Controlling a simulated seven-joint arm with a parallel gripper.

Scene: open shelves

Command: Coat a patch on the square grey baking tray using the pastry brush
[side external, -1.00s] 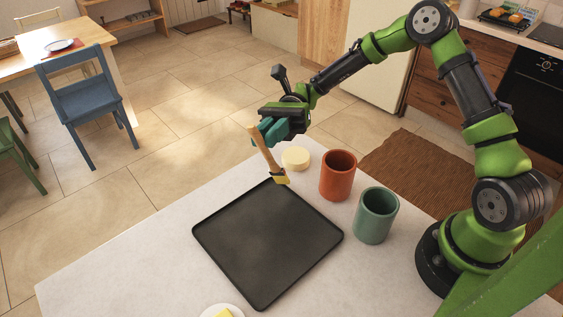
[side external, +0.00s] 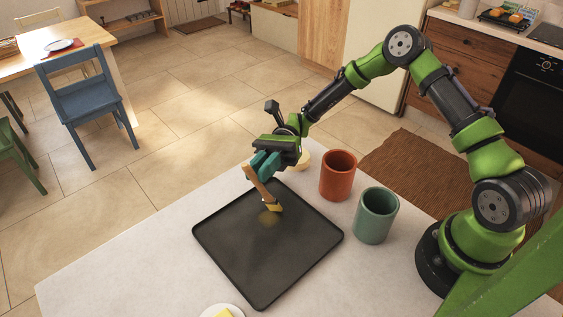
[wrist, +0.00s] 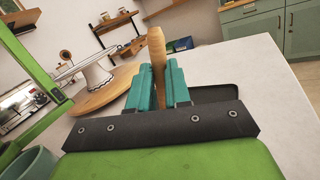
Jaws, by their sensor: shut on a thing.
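The square dark grey baking tray (side external: 268,258) lies flat on the pale worktop. In the wrist view the brush handle (wrist: 157,60) stands between the teal fingers (wrist: 158,88), with the bristles hidden. Part of the tray (wrist: 215,94) shows behind the fingers.
An orange cup (side external: 338,176) and a green cup (side external: 376,216) stand right of the tray. A pale round item (side external: 304,160) is partly hidden behind my gripper. A white plate with a yellow piece (side external: 224,312) sits at the front edge of view. The worktop left of the tray is clear.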

